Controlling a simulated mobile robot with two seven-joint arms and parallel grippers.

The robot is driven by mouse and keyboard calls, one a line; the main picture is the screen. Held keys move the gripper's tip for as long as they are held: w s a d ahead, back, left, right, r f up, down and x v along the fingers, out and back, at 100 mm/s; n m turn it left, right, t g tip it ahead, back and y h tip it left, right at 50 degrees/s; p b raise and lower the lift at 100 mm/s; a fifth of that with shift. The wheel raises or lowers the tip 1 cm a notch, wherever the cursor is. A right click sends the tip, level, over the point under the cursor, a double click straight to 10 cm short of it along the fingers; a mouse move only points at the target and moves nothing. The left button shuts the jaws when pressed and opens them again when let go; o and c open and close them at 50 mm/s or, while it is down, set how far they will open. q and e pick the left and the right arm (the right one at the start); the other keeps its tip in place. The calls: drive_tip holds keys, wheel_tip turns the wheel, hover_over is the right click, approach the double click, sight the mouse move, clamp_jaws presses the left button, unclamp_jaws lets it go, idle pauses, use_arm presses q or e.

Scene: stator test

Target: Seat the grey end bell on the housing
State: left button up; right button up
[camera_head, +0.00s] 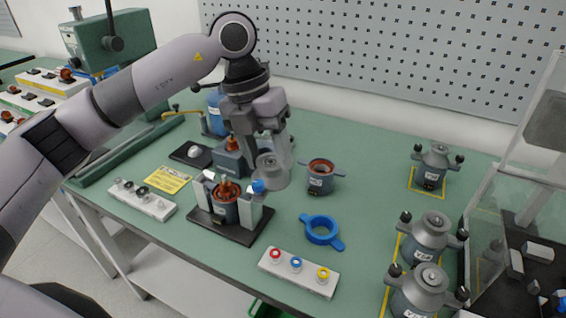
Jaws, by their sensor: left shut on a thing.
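My left gripper (269,150) points down over the middle of the table, shut on a grey end bell (271,172). The end bell hangs above and to the right of a dark fixture (213,225). In that fixture, between two pale blocks, stands a blue-grey housing (226,207) with copper windings showing at its top. The end bell is apart from this housing. A second blue-grey housing (320,184) with side lugs and an orange-red inner ring stands open to the right of the gripper. My right gripper is not in view.
A blue ring with handles (321,231) lies right of the fixture. A white block with coloured rings (298,272) is at the front edge. Several assembled grey units (429,236) stand on the right, near a clear-walled enclosure (515,165). A green press (113,42) stands back left.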

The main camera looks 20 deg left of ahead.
sight(223, 177)
use_arm(q)
drive_tip(key=a+n+t+y+b, duration=0.1)
drive_tip(key=a+n, duration=0.2)
drive_tip(key=n, duration=0.2)
drive_tip(key=a+n+b, duration=0.1)
drive_tip(key=a+n, duration=0.3)
drive_tip(key=n, duration=0.2)
drive_tip(key=a+n+t+y+b, duration=0.1)
drive_tip(key=a+n, duration=0.2)
drive_tip(key=n, duration=0.3)
drive_tip(key=shift+w+a+f+t+y, duration=0.15)
drive_tip(key=shift+w+f+t+y, duration=0.1)
drive_tip(key=shift+t+y, duration=0.05)
drive_tip(key=shift+f+b, duration=0.5)
drive_tip(key=shift+f, duration=0.05)
drive_tip(key=shift+s+b+x, duration=0.2)
drive_tip(key=shift+b+x, duration=0.4)
drive_tip(key=shift+x, duration=0.25)
drive_tip(key=shift+s+b+x, duration=0.15)
drive_tip(key=shift+b+x, duration=0.4)
drive_tip(key=shift+x, duration=0.25)
drive_tip(key=shift+f, duration=0.15)
